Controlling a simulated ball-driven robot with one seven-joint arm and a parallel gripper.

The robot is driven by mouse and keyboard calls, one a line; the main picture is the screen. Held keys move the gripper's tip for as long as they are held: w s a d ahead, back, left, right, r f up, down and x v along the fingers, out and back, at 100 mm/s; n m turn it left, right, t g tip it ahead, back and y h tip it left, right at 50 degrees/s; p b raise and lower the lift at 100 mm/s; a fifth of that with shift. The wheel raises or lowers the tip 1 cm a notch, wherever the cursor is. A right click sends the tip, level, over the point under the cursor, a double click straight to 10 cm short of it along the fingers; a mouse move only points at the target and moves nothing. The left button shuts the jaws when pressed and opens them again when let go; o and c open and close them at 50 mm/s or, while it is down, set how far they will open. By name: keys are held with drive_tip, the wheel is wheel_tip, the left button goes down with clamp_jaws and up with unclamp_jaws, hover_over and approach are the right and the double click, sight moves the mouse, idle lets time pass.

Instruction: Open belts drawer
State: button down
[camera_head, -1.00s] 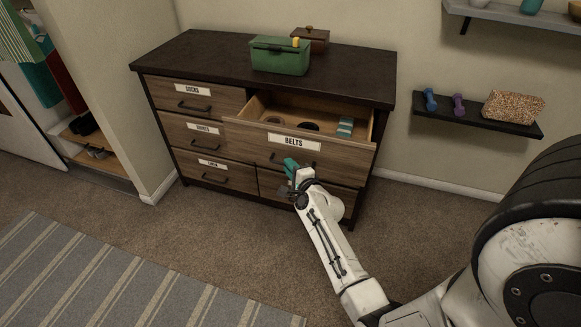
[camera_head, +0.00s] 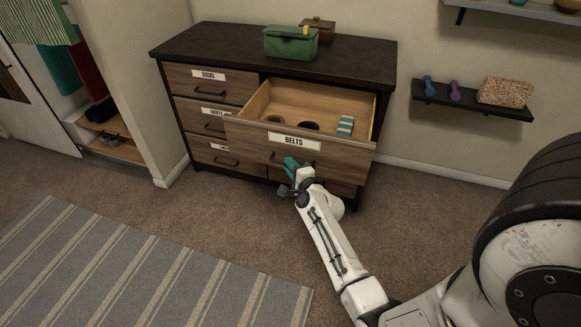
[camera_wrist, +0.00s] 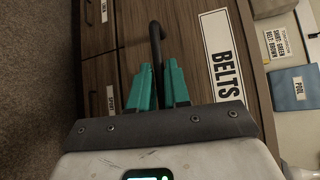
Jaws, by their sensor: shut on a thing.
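The belts drawer (camera_head: 250,135) is the top right drawer of the dresser. It stands well out, with a white BELTS label on its front, which also fills much of the wrist view (camera_wrist: 222,55). Its dark bar handle (camera_wrist: 155,40) shows between the teal fingers of my gripper (camera_wrist: 160,85), which is shut on it. In the head view my gripper (camera_head: 291,166) is at the drawer front, below the label. Inside the drawer lie dark rolled items (camera_head: 307,125) and a teal striped box (camera_head: 345,126).
The dresser top (camera_head: 220,48) holds a green box (camera_head: 290,43) and a brown lidded box (camera_head: 318,30). The other drawers are shut. A wall shelf (camera_head: 470,101) is at the right. Carpet and a striped rug (camera_head: 150,270) lie in front.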

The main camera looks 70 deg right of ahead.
drive_tip(key=c, duration=1.2)
unclamp_jaws()
drive_tip(key=shift+o, duration=0.2)
drive_tip(key=p+v, duration=0.2)
drive_tip(key=v, duration=0.8)
drive_tip(key=shift+s+a+p, duration=0.25)
drive_tip(key=shift+s+p, duration=0.05)
drive_tip(key=shift+p, duration=0.05)
